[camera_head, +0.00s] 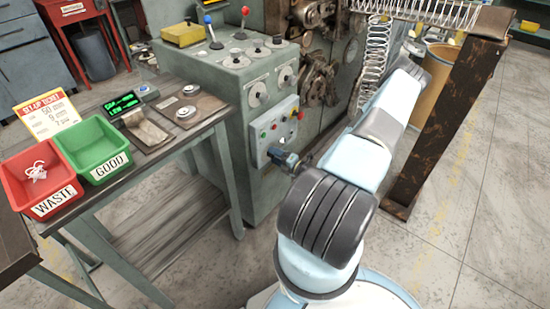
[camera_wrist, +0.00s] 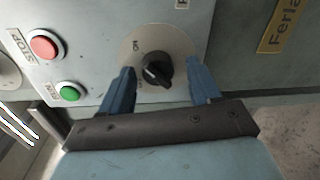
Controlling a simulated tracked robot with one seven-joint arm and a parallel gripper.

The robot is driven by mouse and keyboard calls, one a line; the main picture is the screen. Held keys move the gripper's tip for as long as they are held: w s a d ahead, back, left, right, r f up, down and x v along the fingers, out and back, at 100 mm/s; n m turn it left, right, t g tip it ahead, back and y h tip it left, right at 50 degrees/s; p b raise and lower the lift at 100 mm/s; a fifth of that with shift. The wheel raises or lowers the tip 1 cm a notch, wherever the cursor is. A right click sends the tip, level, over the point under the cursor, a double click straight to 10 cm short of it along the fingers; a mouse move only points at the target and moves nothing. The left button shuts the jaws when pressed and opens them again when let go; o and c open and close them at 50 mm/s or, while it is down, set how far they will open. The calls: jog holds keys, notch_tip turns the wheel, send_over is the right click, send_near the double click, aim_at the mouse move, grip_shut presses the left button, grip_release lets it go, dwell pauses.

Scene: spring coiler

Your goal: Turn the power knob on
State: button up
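The power knob (camera_wrist: 157,69) is black and sits on a round beige plate (camera_wrist: 178,44) on the grey control panel (camera_wrist: 100,20). An ON label is at its upper left; another label at its lower left is partly hidden by a finger. I cannot clearly tell which label the knob points at. My gripper (camera_wrist: 160,66) is open, with one blue finger on each side of the knob and visible gaps to it. In the head view, my gripper (camera_head: 287,160) is at the lower front of the panel (camera_head: 270,130), and the knob is too small to make out.
A red STOP button (camera_wrist: 44,46) and a green button (camera_wrist: 69,93) are left of the knob. A bench with a red WASTE bin (camera_head: 40,180) and green GOOD bin (camera_head: 92,150) stands left. A rusty post (camera_head: 445,120) stands right of my arm.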

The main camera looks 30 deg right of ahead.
jog(key=f+v, duration=0.1)
jog(key=v, duration=1.2)
jog(key=shift+s+r, duration=0.35)
jog(key=shift+r, duration=0.15)
jog(key=shift+d, duration=0.1)
jog(key=w+a+r+n+g+y, duration=0.1)
jog(key=a+r+n+g+y, duration=0.1)
jog(key=a+r+n+g, duration=0.55)
jog(key=w+a+r+n+g+y, duration=0.1)
jog(key=a+r+n+g, duration=0.1)
jog(key=r+n, duration=0.9)
jog(key=w+a+r+n+g+y, duration=0.1)
jog(key=a+r+n+g+y, duration=0.1)
jog(key=a+r+n+g, duration=0.55)
jog(key=s+a+r+n+t+h, duration=0.2)
jog(key=s+r+n+h, duration=0.1)
jog(key=s+r+n, duration=0.2)
jog(key=s+a+r+n+t+h, duration=0.2)
jog(key=s+r+n+h, duration=0.2)
jog(key=r+n, duration=0.5)
jog(key=s+a+r+n+t+h, duration=0.2)
jog(key=s+r+n, duration=0.4)
jog(key=r, duration=0.8)
jog(key=shift+s+a+n+h, duration=0.2)
jog(key=shift+a+n+h, duration=0.15)
jog(key=shift+n+h, duration=0.6)
jog(key=shift+r, duration=0.1)
